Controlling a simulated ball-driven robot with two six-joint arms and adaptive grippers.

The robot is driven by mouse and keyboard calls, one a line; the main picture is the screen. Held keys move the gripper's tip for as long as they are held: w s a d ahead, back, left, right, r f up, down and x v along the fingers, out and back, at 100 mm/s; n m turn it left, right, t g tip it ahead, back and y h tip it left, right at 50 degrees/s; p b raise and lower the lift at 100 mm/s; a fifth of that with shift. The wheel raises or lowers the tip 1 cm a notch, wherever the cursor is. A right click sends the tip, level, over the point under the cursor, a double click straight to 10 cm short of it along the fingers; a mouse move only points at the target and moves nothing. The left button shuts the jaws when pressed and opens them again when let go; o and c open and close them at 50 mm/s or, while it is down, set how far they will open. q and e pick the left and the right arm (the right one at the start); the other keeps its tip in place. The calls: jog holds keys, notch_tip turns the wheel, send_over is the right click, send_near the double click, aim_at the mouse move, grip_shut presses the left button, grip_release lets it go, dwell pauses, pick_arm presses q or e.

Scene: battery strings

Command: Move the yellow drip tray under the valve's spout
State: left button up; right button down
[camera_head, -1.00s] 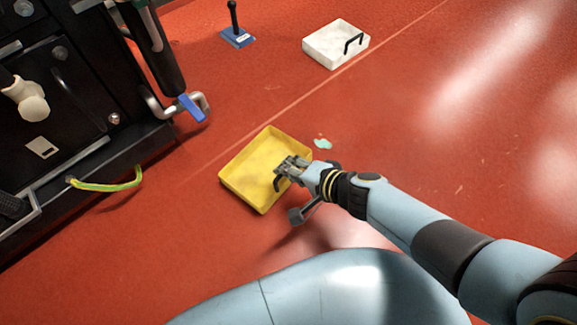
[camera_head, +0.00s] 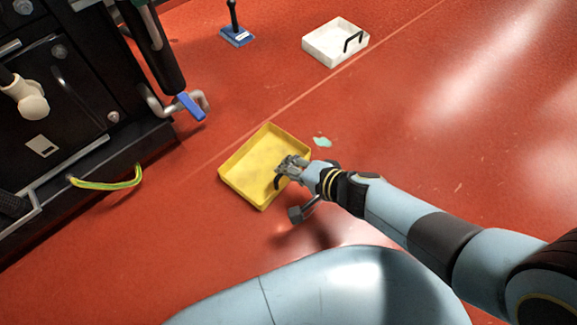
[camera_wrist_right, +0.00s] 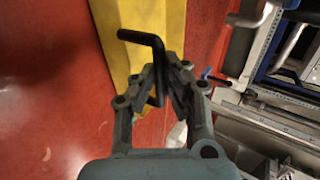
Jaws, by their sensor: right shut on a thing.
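The yellow drip tray (camera_head: 252,160) sits on the red floor in the middle of the head view, right of the black machine. My right gripper (camera_head: 284,170) is at the tray's right side, shut on its black handle. In the right wrist view the fingers (camera_wrist_right: 163,88) close around the bent black handle (camera_wrist_right: 146,40), with the yellow tray wall (camera_wrist_right: 165,20) behind. The valve's metal spout (camera_head: 203,98) with a blue lever (camera_head: 191,106) stands out from the machine, up and left of the tray. The left gripper is not in view.
A small pale green puddle (camera_head: 322,141) lies right of the tray. A white tray with a black handle (camera_head: 325,42) and a blue block with a black post (camera_head: 237,38) stand farther back. A yellow-green cable (camera_head: 106,184) loops from the machine's base. Floor between tray and spout is clear.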

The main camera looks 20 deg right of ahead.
jog(key=shift+s+a+f, duration=0.3)
jog(key=shift+s, duration=0.05)
jog(key=shift+w, duration=0.1)
jog(key=shift+w+a, duration=0.2)
jog(key=shift+w, duration=0.25)
jog(key=shift+w+a+r, duration=0.1)
jog(key=shift+w+a, duration=0.15)
jog(key=shift+w, duration=0.7)
jog(key=shift+w+a, duration=0.3)
jog(key=shift+w, duration=0.65)
jog(key=shift+w+a+r, duration=0.1)
jog(key=shift+w+a, duration=0.15)
jog(key=shift+w, duration=0.7)
jog(key=shift+w+a, duration=0.65)
jog(key=shift+w, duration=0.95)
jog(key=shift+w+a, duration=0.65)
jog(key=shift+w, duration=0.95)
jog(key=shift+w+a, duration=0.65)
jog(key=shift+w, duration=0.95)
jog(key=shift+w, duration=0.1)
